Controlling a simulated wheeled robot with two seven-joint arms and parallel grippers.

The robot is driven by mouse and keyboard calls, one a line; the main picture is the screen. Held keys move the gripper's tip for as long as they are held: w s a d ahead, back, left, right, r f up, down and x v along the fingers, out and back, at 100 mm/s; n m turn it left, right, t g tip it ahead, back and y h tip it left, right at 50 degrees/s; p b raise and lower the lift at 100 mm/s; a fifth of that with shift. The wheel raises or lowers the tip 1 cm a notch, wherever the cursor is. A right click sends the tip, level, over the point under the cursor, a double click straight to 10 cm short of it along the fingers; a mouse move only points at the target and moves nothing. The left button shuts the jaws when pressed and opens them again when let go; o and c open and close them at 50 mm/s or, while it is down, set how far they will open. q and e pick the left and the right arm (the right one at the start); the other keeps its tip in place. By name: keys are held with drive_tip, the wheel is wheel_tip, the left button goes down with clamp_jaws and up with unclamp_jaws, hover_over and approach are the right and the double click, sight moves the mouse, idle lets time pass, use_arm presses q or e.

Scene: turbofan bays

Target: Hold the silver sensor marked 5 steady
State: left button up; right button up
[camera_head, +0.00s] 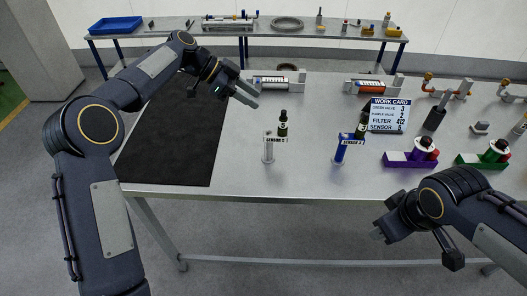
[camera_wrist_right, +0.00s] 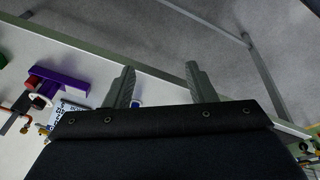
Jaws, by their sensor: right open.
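The silver sensor (camera_head: 268,152) stands upright on the table, left of the blue sensor (camera_head: 340,152). The label at its top looks like it ends in 5, but the print is small. My left gripper (camera_head: 256,98) is above the table, behind and slightly left of the silver sensor. Its two fingers are apart with nothing between them, and it does not touch the sensor. My right gripper (camera_wrist_right: 160,84) is open and empty. In the head view it is low at the right, by the front edge of the table. The work card (camera_head: 389,115) stands behind the blue sensor.
Dark bottle-like parts with green bands stand just behind both sensors. A purple holder (camera_head: 400,160) and a green holder (camera_head: 470,160) are at the right. A black mat (camera_head: 170,150) covers the left. Valve fixtures line the back. The front strip of table is clear.

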sight(269, 147)
drive_tip(key=w+a+f+n+t+h, duration=0.2)
drive_tip(key=w+a+n+h, duration=0.15)
drive_tip(key=w+n, duration=0.45)
drive_tip(key=w+a+f+n+t+h, duration=0.15)
drive_tip(key=w+a+n, duration=0.25)
drive_tip(key=w+n, duration=0.45)
drive_tip(key=w+a+f+n+t, duration=0.2)
drive_tip(key=w+a+n, duration=0.1)
drive_tip(key=a, duration=0.3)
drive_tip(key=w+a+f+n+t+y, duration=0.1)
drive_tip(key=w+a+f+n+t, duration=0.1)
drive_tip(key=a, duration=0.4)
drive_tip(key=w+a+f+n+t+y, duration=0.1)
drive_tip(key=w+a+f+n+t, duration=0.1)
drive_tip(key=w+a+n, duration=0.2)
drive_tip(key=shift+w+a+f+n+t, duration=0.15)
drive_tip(key=shift+w+a+n, duration=0.05)
drive_tip(key=shift+a+n, duration=0.45)
drive_tip(key=shift+w+a+f+n+t, duration=0.1)
drive_tip(key=shift+w+a+f+n, duration=0.1)
drive_tip(key=shift+a+n, duration=0.45)
drive_tip(key=shift+w+a+f, duration=0.1)
drive_tip(key=shift+w+a, duration=0.1)
drive_tip(key=x, duration=0.7)
drive_tip(key=shift+w, duration=0.2)
drive_tip(key=shift+c, duration=0.2)
